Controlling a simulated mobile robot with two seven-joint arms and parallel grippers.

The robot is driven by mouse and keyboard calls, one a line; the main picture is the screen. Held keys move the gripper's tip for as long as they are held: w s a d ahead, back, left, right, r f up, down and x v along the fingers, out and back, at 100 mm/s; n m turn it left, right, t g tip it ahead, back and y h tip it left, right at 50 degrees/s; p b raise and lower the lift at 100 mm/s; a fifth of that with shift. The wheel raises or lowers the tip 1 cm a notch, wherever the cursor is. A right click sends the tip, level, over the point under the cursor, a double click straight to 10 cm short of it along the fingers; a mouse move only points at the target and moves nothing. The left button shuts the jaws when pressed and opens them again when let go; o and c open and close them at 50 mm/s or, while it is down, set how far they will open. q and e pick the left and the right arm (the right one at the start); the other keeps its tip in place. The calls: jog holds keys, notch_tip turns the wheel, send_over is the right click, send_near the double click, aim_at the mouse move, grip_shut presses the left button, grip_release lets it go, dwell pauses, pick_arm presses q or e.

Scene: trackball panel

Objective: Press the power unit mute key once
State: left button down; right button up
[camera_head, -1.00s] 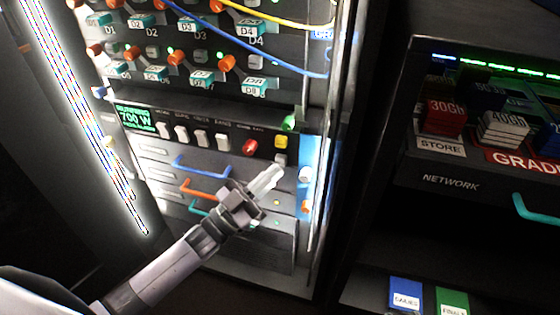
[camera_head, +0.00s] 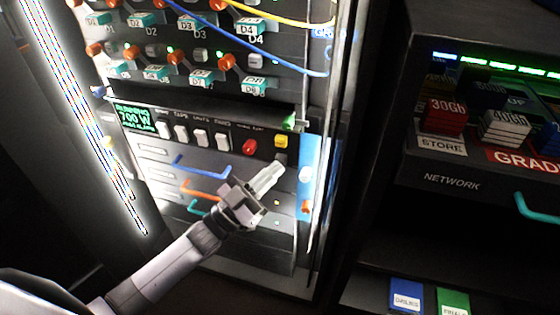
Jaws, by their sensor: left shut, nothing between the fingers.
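The power unit (camera_head: 222,118) is a dark panel in the rack with a green display (camera_head: 134,118) reading 700 W. It carries a row of white rocker switches (camera_head: 200,137), a red button (camera_head: 249,147) and a yellow key (camera_head: 281,141) at the right. Labels above these controls are too small to read, so I cannot tell which is the mute key. My left gripper (camera_head: 277,166) is shut and empty, its tips just below the yellow key; I cannot tell whether they touch the panel. My right gripper is not in view.
Above are rows of drive slots with orange knobs and blue and yellow cables (camera_head: 250,52). Below the panel are drawers with blue, orange and teal handles (camera_head: 203,163). A dark shelf with cartridges (camera_head: 503,127) stands at the right.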

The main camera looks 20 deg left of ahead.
pick_arm(q)
jog(key=shift+w, duration=0.2)
jog(key=shift+w, duration=0.25)
dwell(0.3)
jog(key=shift+s, duration=0.1)
jog(key=shift+s+p, duration=0.3)
jog(key=shift+s, duration=0.45)
jog(key=s+p, duration=0.2)
jog(key=s, duration=0.3)
jog(key=shift+a+p, duration=0.15)
jog(key=shift+p, duration=0.25)
